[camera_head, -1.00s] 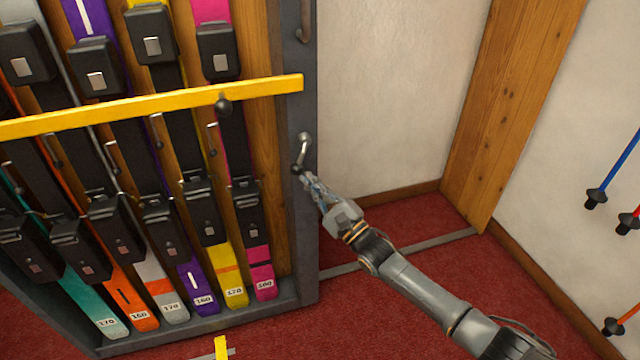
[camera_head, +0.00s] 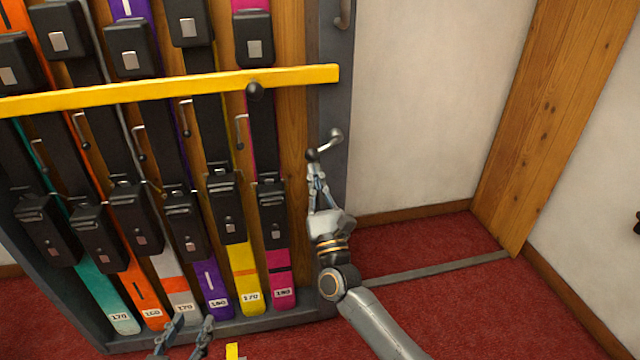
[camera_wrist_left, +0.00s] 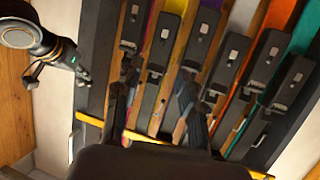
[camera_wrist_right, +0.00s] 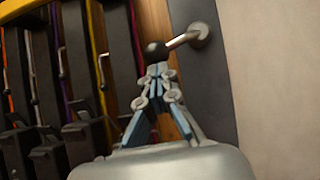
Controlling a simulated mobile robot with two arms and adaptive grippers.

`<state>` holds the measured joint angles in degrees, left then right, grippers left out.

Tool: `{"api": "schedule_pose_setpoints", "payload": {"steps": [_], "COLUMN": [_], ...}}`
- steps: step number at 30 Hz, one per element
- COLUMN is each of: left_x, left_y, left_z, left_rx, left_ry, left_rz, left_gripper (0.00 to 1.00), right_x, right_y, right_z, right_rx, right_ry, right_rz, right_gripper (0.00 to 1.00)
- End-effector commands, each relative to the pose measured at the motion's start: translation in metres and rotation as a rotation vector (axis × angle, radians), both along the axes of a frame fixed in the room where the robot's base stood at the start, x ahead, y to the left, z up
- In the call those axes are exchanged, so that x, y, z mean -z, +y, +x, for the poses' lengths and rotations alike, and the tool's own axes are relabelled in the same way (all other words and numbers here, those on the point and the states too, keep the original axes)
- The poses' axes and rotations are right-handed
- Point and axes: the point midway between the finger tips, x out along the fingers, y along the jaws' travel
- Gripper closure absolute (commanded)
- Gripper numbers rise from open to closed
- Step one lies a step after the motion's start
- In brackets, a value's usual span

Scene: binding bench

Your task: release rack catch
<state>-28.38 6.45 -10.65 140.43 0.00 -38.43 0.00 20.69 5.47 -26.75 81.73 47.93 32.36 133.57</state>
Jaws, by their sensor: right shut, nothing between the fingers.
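The rack catch (camera_head: 331,139) is a small metal lever with a black knob on the rack's grey right post. It points left and slightly down from its pivot, and also shows in the right wrist view (camera_wrist_right: 185,40). My right gripper (camera_head: 316,168) is shut and empty, its tips pointing up at the underside of the knob (camera_wrist_right: 156,53). They look in contact with it, not around it. A yellow bar (camera_head: 180,90) crosses the skis above the catch. My left gripper (camera_head: 192,322) is open and empty at the bottom of the head view, in front of the rack.
Several coloured skis with black bindings stand in the grey-framed rack (camera_head: 335,190). A grey handle (camera_head: 343,14) is higher on the post. Right of the post are a bare pale wall (camera_head: 420,100) and open red floor (camera_head: 430,238). A small yellow piece (camera_head: 232,350) shows at the bottom.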

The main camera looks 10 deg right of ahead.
Motion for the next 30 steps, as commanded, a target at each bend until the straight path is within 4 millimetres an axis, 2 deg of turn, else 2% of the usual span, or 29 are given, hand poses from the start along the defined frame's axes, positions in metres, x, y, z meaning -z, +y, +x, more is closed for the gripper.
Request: {"api": "schedule_pose_setpoints", "payload": {"steps": [7,25,30], "left_x": [-0.017,-0.021,-0.044], "left_y": [-0.004,-0.005,-0.011], "left_z": [0.007,0.008,0.013], "left_rx": [0.006,0.008,0.018], "left_ry": [-0.099,-0.123,-0.254], "left_rz": [-0.025,-0.03,-0.064], "left_gripper": [0.6,0.6,0.6], "right_x": [-0.005,-0.004,0.004], "right_y": [0.003,0.003,0.005], "right_z": [0.0,0.0,-0.001], "right_rx": [0.001,0.001,0.002], "right_ry": [-0.001,-0.002,-0.001], "right_rz": [0.048,0.053,0.053], "right_gripper": [1.0,1.0,1.0]}}
